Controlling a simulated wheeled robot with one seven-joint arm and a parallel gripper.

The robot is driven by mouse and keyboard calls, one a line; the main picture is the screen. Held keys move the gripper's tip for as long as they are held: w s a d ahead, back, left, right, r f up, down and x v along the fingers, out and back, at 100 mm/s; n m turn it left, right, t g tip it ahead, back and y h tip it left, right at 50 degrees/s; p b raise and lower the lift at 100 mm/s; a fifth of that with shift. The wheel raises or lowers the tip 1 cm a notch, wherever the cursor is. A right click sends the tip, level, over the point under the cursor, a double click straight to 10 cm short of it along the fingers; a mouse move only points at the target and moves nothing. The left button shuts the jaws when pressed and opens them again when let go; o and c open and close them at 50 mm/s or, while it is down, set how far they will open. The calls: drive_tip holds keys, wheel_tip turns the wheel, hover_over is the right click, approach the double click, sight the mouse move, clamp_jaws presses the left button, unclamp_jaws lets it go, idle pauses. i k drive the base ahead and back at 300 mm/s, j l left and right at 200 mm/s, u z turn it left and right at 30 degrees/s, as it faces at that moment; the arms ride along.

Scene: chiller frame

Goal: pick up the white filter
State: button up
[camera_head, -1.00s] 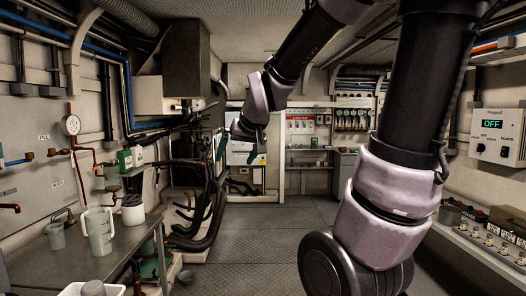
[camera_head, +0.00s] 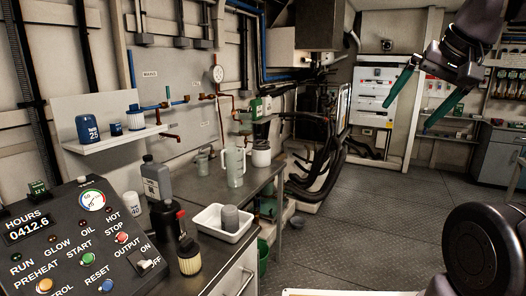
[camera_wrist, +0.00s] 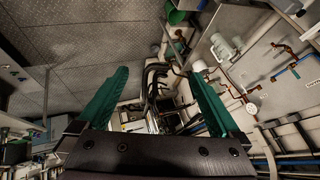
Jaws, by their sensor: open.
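A small white ribbed cylinder with a blue top (camera_head: 134,120), which looks like the white filter, stands upright at the right end of a wall shelf (camera_head: 112,138). A larger blue canister (camera_head: 89,129) and a small blue cap (camera_head: 116,129) stand left of it. My gripper (camera_head: 407,117) is at the upper right of the head view, far from the shelf. Its green fingers are spread, with nothing between them; the wrist view also shows the open gripper (camera_wrist: 158,88). I cannot make out the white filter in the wrist view.
Below the shelf, a bench holds a grey bottle (camera_head: 157,180), a dark-topped filter (camera_head: 189,258), a white tray (camera_head: 208,220) with a grey cylinder, and a clear jug (camera_head: 235,167). A control panel (camera_head: 80,235) fills the near left. Floor (camera_head: 370,225) is clear at centre right.

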sight(130, 199)
drive_tip(key=u, duration=1.55)
drive_tip(key=i+l+u, duration=0.15)
drive_tip(key=l, duration=0.3)
drive_tip(key=i+l+u, duration=0.2)
drive_tip(key=l, duration=0.3)
drive_tip(key=l+u, duration=0.15)
drive_tip(key=l, duration=0.3)
drive_tip(key=i+l+u, duration=0.2)
drive_tip(key=l, duration=0.2)
